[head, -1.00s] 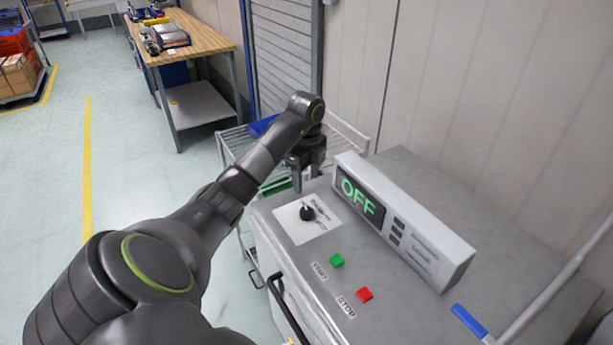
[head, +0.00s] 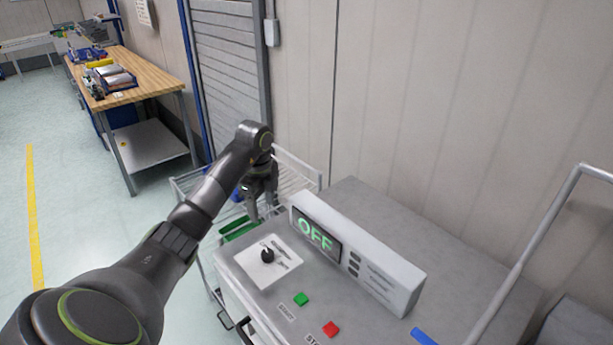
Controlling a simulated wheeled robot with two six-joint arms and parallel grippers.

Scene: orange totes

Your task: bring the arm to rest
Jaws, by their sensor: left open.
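My left arm reaches in from the lower left. My left gripper (head: 262,207) is open and empty, pointing down, above the far left corner of the grey machine top (head: 340,300), behind the black knob (head: 267,255) and left of the display box (head: 355,252). It appears apart from both. The display reads OFF in green. My right gripper is not in view.
A green button (head: 301,299) and a red button (head: 331,329) sit on the machine top. A wire rack cart (head: 298,172) stands behind the gripper. A grey tube handle (head: 520,262) rises at right. A wooden workbench (head: 150,73) stands back left; open floor lies at left.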

